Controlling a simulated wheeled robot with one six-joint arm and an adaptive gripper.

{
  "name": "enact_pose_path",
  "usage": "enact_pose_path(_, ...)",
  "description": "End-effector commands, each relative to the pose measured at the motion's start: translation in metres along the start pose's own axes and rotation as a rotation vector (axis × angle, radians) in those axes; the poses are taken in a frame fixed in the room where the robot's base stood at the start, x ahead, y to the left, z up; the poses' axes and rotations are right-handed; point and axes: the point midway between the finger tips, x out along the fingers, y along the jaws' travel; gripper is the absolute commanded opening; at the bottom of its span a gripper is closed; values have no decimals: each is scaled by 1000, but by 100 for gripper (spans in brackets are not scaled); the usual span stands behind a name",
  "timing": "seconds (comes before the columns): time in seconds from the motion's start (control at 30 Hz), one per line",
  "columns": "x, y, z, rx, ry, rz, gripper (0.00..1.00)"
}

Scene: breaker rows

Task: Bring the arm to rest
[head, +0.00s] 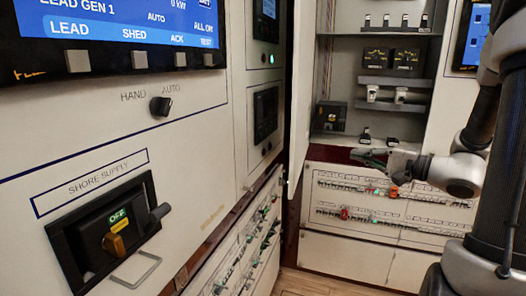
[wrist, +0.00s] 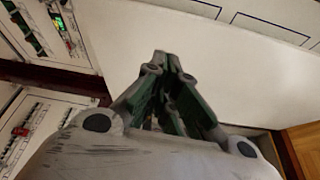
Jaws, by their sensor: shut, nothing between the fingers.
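My gripper (head: 374,158) is at the right of the head view, in front of the lower edge of the open cabinet and above the breaker rows. Its fingers point left. In the wrist view my gripper (wrist: 172,62) shows its two fingers together at the tips, with nothing held. Beyond the fingers is a plain pale panel (wrist: 215,75). My arm comes in from the right edge of the head view.
An open cabinet door (head: 300,90) stands left of my gripper. Breaker rows (head: 345,200) lie below it, with more breaker rows (head: 240,255) at lower left. A shore supply switch (head: 115,240) and a hand/auto knob (head: 160,106) are on the near left panel.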

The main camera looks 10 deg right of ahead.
Motion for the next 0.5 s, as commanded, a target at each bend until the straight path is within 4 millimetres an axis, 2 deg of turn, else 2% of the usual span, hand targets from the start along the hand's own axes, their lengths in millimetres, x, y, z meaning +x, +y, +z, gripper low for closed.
enact_pose_path(0.13,-24,56,33,203,-96,236,0)
enact_pose_path(0.2,-48,80,59,259,-151,402,0)
enact_pose_path(0.3,-86,103,96,252,-228,663,0)
enact_pose_path(0.4,-130,114,120,144,-277,939,0)
enact_pose_path(0.5,-170,108,123,-54,-287,1173,0)
